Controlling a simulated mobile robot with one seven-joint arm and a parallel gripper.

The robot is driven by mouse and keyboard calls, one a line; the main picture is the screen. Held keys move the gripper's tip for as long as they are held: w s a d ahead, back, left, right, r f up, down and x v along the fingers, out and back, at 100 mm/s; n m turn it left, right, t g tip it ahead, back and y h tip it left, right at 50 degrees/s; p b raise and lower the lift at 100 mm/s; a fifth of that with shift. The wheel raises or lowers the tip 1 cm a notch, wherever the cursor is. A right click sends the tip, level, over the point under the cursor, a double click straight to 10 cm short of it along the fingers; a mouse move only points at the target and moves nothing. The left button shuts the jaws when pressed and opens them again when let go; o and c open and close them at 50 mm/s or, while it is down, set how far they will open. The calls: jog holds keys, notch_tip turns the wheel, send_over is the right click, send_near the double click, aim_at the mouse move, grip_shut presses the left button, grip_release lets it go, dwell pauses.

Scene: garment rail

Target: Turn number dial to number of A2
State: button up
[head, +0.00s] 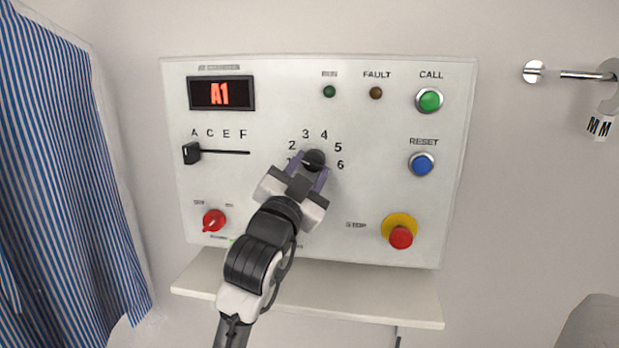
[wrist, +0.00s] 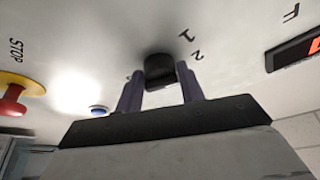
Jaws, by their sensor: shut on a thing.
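The black number dial (head: 314,159) sits in the middle of the white control panel (head: 300,230), with numbers 2 to 6 readable around it. My gripper (head: 309,172) reaches it from below, and its two purple fingers are shut on the dial. In the wrist view the dial (wrist: 159,70) is between the fingertips, with 1 and 2 to its upper right. The dial's pointer direction cannot be made out clearly. The display (head: 221,93) reads A1 in red. The letter slider (head: 192,153) stands at the left end of its slot, under A.
A green CALL button (head: 429,100), a blue RESET button (head: 422,164) and a red STOP button (head: 400,236) are on the panel's right. A red knob (head: 214,220) is lower left. A shelf (head: 350,299) juts out below. A striped garment (head: 55,180) hangs at left.

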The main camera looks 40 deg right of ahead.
jog(key=shift+m+g+b, duration=0.3)
jog(key=shift+m+g, duration=0.1)
jog(key=shift+m, duration=0.8)
jog(key=o, duration=0.9)
jog(key=shift+a, duration=0.1)
jog(key=b+v, duration=0.3)
jog(key=v, duration=1)
jog(key=shift+a+b, duration=0.35)
jog(key=shift+b, duration=0.05)
